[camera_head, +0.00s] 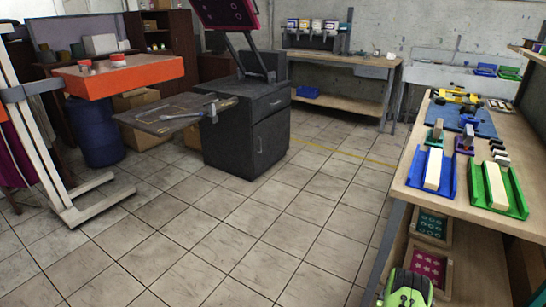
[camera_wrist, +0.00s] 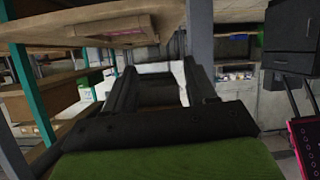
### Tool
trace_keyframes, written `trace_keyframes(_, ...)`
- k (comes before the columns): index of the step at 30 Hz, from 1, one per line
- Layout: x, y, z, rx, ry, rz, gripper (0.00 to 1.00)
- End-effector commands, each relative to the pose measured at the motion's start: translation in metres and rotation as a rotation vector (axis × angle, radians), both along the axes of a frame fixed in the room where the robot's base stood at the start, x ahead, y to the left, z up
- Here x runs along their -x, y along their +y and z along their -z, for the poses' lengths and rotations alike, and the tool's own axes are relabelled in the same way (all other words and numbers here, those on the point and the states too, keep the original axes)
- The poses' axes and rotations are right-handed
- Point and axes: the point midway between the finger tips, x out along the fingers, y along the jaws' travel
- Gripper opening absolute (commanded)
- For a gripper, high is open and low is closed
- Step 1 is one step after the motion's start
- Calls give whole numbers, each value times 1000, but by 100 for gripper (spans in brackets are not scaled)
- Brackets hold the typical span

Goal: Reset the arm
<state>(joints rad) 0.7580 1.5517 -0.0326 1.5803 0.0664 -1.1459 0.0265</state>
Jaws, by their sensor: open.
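My gripper (camera_wrist: 163,72) shows in the wrist view as two dark fingers with a clear gap between them. It is open and holds nothing. In the head view a green and black part of my arm shows at the bottom edge, beside the left front of the right-hand workbench (camera_head: 455,195). The fingertips cannot be made out there. In the wrist view the gripper is low among shelves and bench legs, below a wooden board (camera_wrist: 100,28).
Blue tray (camera_head: 433,190) and green tray (camera_head: 500,203) hold pale blocks on the workbench. A wooden crate (camera_head: 427,276) sits on its lower shelf. A dark cabinet (camera_head: 258,128) with a pink-framed screen stands mid-left, an orange-topped stand (camera_head: 120,85) farther left. The tiled floor between is clear.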

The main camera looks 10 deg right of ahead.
Motion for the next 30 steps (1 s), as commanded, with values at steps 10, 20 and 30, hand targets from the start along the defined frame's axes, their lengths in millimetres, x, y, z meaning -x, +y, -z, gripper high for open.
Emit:
trace_keyframes(10,-62,19,-94,-59,49,-75,56)
trace_keyframes(20,-101,130,-276,-176,168,-248,56)
trace_keyframes(30,16,301,-421,-284,363,-490,56)
